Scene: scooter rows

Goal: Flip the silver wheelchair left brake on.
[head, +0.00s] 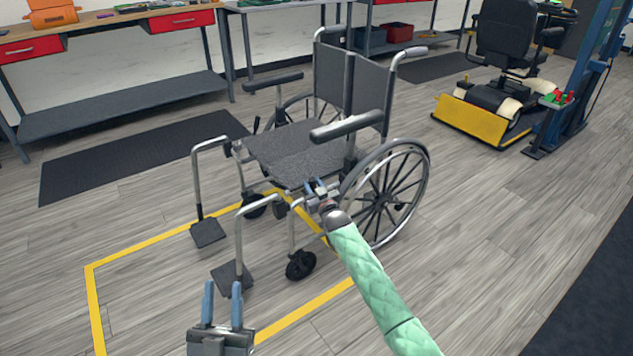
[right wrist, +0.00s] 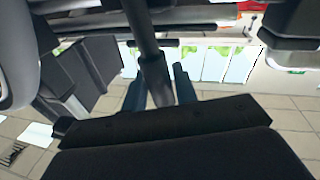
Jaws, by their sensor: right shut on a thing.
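The silver wheelchair (head: 295,148) stands on the floor, turned toward the lower left, with a dark seat and silver frame. My right gripper (head: 316,185) is at its left side, by the seat's front corner and just ahead of the left big wheel (head: 425,185). In the right wrist view, its blue fingers are on either side of a dark rod, which looks like the left brake lever (right wrist: 146,38). The gripper is shut on it. In the head view, the lever is mostly hidden by the gripper. My left gripper (head: 222,305) is open and empty, low in front of the left footrest (head: 232,277).
Yellow floor tape (head: 125,250) runs around and under the wheelchair's front. Workbenches (head: 110,32) line the back wall. A black mobility scooter (head: 505,45) stands by a blue post (head: 580,75) at the back right. Floor to the right is free.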

